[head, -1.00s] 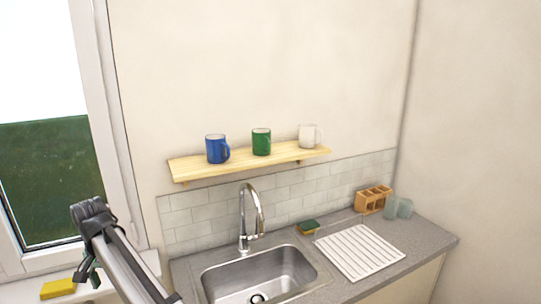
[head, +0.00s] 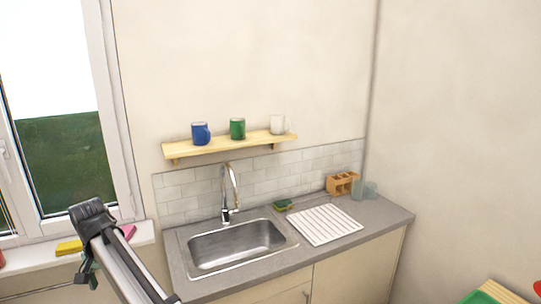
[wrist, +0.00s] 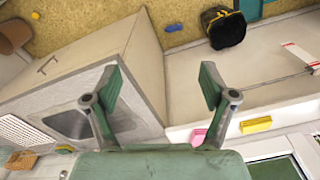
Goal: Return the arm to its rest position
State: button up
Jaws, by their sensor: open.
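My gripper shows in the wrist view (wrist: 160,90), its two green-padded fingers spread wide with nothing between them. Past the fingers are the grey counter and cabinet side on the left and a pale wall on the right. In the head view my arm rises from the bottom at the lower left, in front of the window sill; the fingers cannot be made out there.
A counter (head: 378,222) holds a sink (head: 236,246), a white drainer (head: 325,225) and a wooden holder (head: 342,183). A shelf (head: 220,146) carries blue, green and white mugs. A yellow block (head: 69,247) lies on the sill. Open floor (wrist: 75,25) shows.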

jog(key=w+d+f+n, duration=0.1)
jog(key=d+f+n, duration=0.1)
jog(key=d+f, duration=0.6)
jog(key=w+d+f+n, duration=0.1)
jog(key=d+f, duration=0.3)
jog(key=f, duration=0.7)
jog(key=s+d+f+g, duration=0.1)
jog(key=s+d+f, duration=0.2)
jog(key=d+f, duration=1.6)
jog(key=s+d+f+g+h, duration=0.1)
jog(key=s+d+f, duration=0.25)
jog(key=d, duration=0.25)
jog(key=s+d+f, duration=0.3)
jog(key=d+f, duration=0.1)
jog(key=d, duration=0.2)
jog(key=s+d+f+m+g, duration=0.2)
jog(key=s+d+f, duration=0.2)
jog(key=s+d, duration=0.5)
jog(key=s+d+f+m+g+b, duration=0.1)
jog(key=s+d+f+m+g, duration=0.1)
jog(key=s+d+f, duration=0.3)
jog(key=s+d+g, duration=0.1)
jog(key=s+d, duration=0.3)
jog(key=s, duration=0.6)
jog(key=shift+s+d+m+y, duration=0.2)
jog(key=shift+m+y, duration=0.1)
jog(key=shift+m, duration=0.1)
